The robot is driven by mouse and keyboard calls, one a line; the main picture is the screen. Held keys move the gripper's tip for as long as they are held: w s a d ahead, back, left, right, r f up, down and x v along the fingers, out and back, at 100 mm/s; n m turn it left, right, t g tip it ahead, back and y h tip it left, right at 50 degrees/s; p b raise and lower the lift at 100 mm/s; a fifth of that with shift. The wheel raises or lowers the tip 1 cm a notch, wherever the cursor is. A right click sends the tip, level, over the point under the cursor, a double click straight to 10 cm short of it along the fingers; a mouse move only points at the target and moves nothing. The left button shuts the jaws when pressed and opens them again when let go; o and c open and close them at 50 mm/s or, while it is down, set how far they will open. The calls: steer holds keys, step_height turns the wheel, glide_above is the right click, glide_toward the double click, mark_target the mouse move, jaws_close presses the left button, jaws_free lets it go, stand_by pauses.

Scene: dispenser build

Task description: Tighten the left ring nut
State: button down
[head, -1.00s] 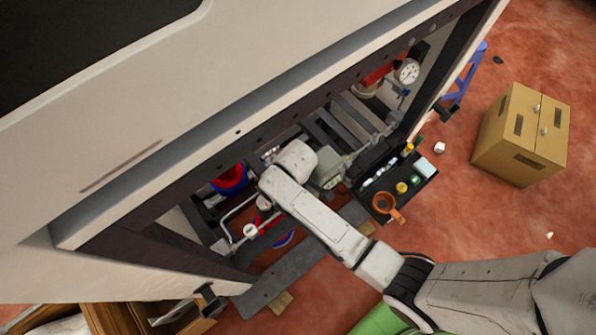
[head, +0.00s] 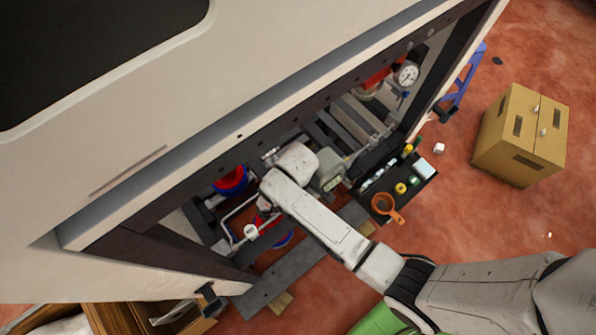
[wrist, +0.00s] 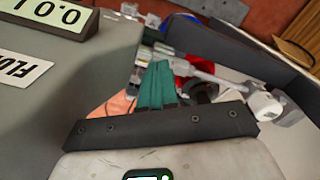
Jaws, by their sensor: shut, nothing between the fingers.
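My gripper (wrist: 156,84) shows in the wrist view as teal fingers shut together with nothing between them. In the head view my arm reaches into the open cabinet bay and hides the fingertips. A white round fitting (wrist: 265,105) sits on a pale pipe to the right of the fingers, apart from them. A white round cap (head: 250,231) on pipework shows at the lower left of the bay in the head view. I cannot tell for sure whether either is the left ring nut. Red parts (wrist: 190,68) lie behind the fingers.
A grey meter box (wrist: 60,75) with a numeric display stands close left of my gripper; it also shows in the head view (head: 329,168). A black tray (head: 428,186) of small parts and an orange cup (head: 385,204) lie right of the bay. A cardboard-coloured cabinet (head: 519,135) stands farther right.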

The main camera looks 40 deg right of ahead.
steer(key=shift+s+f+p, duration=0.25)
steer(key=shift+s+p, duration=0.05)
steer(key=shift+s, duration=0.35)
stand_by(0.4)
steer(key=shift+r, duration=0.15)
steer(key=shift+w+r+p, duration=0.25)
steer(key=shift+r+p, duration=0.35)
steer(key=shift+p, duration=0.2)
steer(key=shift+r, duration=0.15)
step_height(320, 180, up, 4)
steer(key=p, duration=0.4)
steer(key=shift+w, duration=0.1)
steer(key=shift+r, duration=0.9)
